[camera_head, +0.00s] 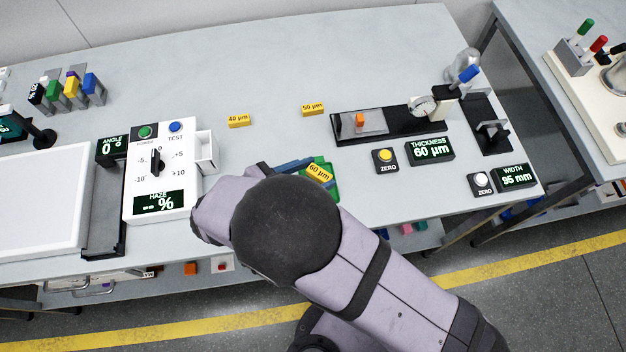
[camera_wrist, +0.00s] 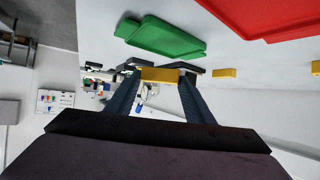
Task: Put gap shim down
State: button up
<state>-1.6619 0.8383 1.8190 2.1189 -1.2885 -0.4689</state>
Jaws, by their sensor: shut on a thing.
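The gap shim is a small yellow block marked 60 µm (camera_head: 319,173). It shows between my fingertips in the wrist view (camera_wrist: 160,75). My gripper (camera_wrist: 159,78) is shut on it, with one dark blue finger on each side. In the head view my arm hides most of the gripper, and only a blue finger shows beside the shim. A green tray (camera_head: 331,191) lies by the shim in the head view, partly covered by it and my arm. The green tray also shows in the wrist view (camera_wrist: 165,38). I cannot tell whether the shim touches anything below.
Yellow blocks marked 40 µm (camera_head: 239,121) and 50 µm (camera_head: 313,109) stand farther back. A red tray (camera_wrist: 265,15) shows in the wrist view. A haze meter (camera_head: 160,175) stands left, a thickness gauge (camera_head: 390,124) right. The table's back middle is clear.

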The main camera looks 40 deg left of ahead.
jog(key=shift+f+p, duration=0.4)
jog(key=shift+f, duration=1.7)
jog(key=shift+f, duration=0.1)
jog(key=o, duration=0.8)
jog(key=b+v, duration=0.3)
jog(key=v, duration=0.7)
jog(key=shift+s+a+r+b, duration=0.1)
jog(key=shift+s+r+b, duration=0.1)
jog(key=shift+s+b, duration=0.15)
jog(key=shift+s+a+r, duration=0.1)
jog(key=shift+s+r, duration=0.35)
jog(key=shift+s, duration=0.1)
